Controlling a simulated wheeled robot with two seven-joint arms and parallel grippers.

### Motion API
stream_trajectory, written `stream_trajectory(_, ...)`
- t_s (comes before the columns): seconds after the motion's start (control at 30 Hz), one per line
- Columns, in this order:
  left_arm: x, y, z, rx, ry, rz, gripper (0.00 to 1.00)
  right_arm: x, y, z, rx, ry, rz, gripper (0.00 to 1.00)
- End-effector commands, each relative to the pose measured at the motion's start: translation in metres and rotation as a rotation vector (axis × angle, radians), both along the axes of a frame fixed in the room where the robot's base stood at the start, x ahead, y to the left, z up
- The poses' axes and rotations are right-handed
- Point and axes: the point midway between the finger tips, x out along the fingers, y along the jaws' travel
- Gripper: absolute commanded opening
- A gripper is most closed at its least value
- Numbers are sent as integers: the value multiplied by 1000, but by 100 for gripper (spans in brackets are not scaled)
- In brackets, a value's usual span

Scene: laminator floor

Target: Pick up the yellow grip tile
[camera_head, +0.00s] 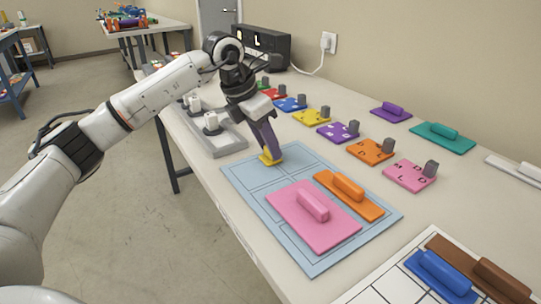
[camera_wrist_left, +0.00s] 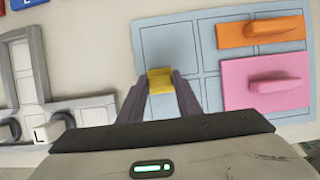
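The yellow grip tile (camera_head: 271,158) is small and sits at the tip of my left gripper (camera_head: 266,150), over the far-left part of the light blue board (camera_head: 240,178). In the left wrist view the yellow tile (camera_wrist_left: 160,80) lies between the two dark fingertips (camera_wrist_left: 163,85), which close on its sides. My fingers hide part of it. I cannot tell whether it rests on the board or is slightly above it. My right gripper is not in view.
A pink grip tile (camera_head: 295,222) and an orange grip tile (camera_head: 340,203) lie on the blue board. Lettered cards (camera_head: 410,176) with grey knobs line the table behind it. A grey tray (camera_head: 228,142) stands left; blue (camera_head: 436,281) and brown (camera_head: 470,262) grip tiles lie front right.

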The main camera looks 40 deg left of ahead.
Motion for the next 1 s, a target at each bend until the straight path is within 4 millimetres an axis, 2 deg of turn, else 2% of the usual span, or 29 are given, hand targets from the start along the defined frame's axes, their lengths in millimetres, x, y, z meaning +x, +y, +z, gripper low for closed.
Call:
stream_trajectory(0.03, 0, 0, 0, 0, 0, 0, 13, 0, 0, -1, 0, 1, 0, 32)
stream_trajectory(0.1, 0, 0, 0, 0, 0, 0, 1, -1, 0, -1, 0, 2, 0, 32)
stream_trajectory(0.43, 0, 0, 7, -1, -2, 0, 0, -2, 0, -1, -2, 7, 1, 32)
stream_trajectory(0.57, 1, 0, 28, -1, -4, 0, 0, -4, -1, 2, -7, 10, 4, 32)
stream_trajectory(0.8, 1, 0, 77, -1, -5, 0, 0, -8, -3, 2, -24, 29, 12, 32)
stream_trajectory(1.0, 0, 0, 98, -1, -1, -2, 0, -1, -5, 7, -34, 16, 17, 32)
